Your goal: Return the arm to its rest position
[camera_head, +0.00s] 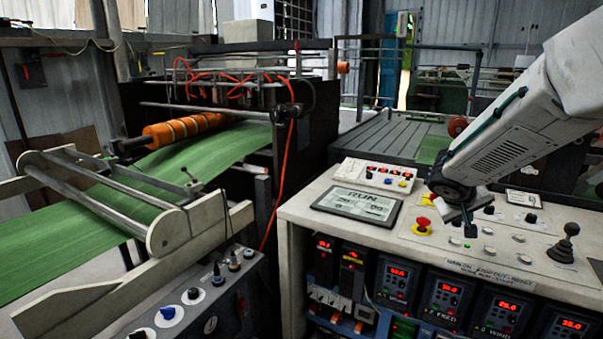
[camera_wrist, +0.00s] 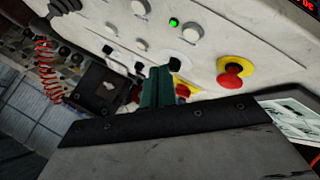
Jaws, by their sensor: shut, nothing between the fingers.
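My white arm (camera_head: 515,130) reaches in from the upper right in the head view. My gripper (camera_head: 468,222) is low over the control console (camera_head: 300,208), to the right of the red emergency button (camera_head: 423,223) on its yellow base. In the wrist view my gripper's greenish fingers (camera_wrist: 157,88) are together and empty, close above the panel among small knobs. The red button (camera_wrist: 231,74) shows to the right of the fingers there. I cannot tell whether the fingertips touch the panel.
The console carries a display reading RUN (camera_head: 357,204), a black joystick (camera_head: 564,243) and several knobs. Lit red readouts (camera_head: 445,300) line its front. On the left, green sheet (camera_head: 215,150) runs under an orange roller (camera_head: 183,130). A smaller knob box (camera_head: 205,295) stands front left.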

